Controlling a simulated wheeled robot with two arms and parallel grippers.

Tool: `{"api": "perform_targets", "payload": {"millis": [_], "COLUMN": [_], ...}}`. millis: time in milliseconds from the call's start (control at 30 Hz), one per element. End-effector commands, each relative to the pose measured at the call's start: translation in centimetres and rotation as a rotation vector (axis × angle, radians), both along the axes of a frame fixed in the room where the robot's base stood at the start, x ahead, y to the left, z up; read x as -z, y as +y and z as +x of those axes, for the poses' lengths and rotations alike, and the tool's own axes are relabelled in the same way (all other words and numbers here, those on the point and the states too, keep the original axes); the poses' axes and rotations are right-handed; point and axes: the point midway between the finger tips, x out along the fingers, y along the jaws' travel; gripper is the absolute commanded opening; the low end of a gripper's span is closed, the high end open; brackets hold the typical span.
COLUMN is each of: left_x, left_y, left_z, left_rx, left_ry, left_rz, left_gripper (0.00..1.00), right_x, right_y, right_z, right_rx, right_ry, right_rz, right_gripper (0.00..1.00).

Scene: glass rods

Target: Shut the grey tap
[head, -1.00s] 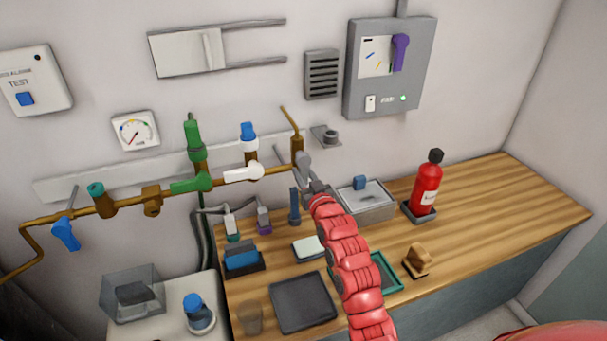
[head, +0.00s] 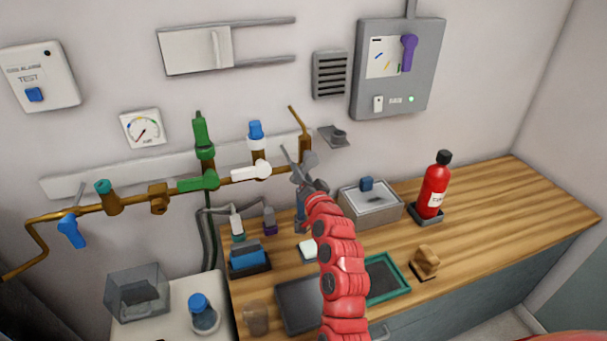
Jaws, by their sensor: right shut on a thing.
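The grey tap (head: 309,159) sits at the right end of the brass pipe, just below the upright brass elbow. The gripper partly covers it, so the exact angle of its handle is hard to read. My right gripper (head: 299,170) reaches up to it from below on the red arm and is shut on the grey tap's handle. My left gripper is not in view.
A white-handled tap (head: 250,172) and a green-handled tap (head: 198,182) sit on the same pipe to the left. Below are a metal box (head: 370,206) and a red bottle (head: 433,188) on the wooden counter (head: 500,215). The counter's right side is clear.

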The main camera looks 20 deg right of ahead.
Motion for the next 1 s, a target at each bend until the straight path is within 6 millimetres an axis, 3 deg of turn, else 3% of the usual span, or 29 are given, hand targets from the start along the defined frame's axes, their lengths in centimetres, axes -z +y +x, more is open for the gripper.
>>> {"api": "perform_targets", "payload": {"millis": [600,1000], "left_x": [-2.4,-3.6], "left_y": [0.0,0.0], "left_z": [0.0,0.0], "left_rx": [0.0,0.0], "left_ry": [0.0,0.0], "left_rz": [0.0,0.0], "left_gripper": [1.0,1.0], "right_x": [-2.4,-3.2], "right_y": [1.2,1.6], "right_z": [-0.1,-0.1], "right_rx": [0.002,-0.001], "right_ry": [0.019,0.03], "right_rz": [0.573,0.811], "right_gripper": [0.0,0.0]}}
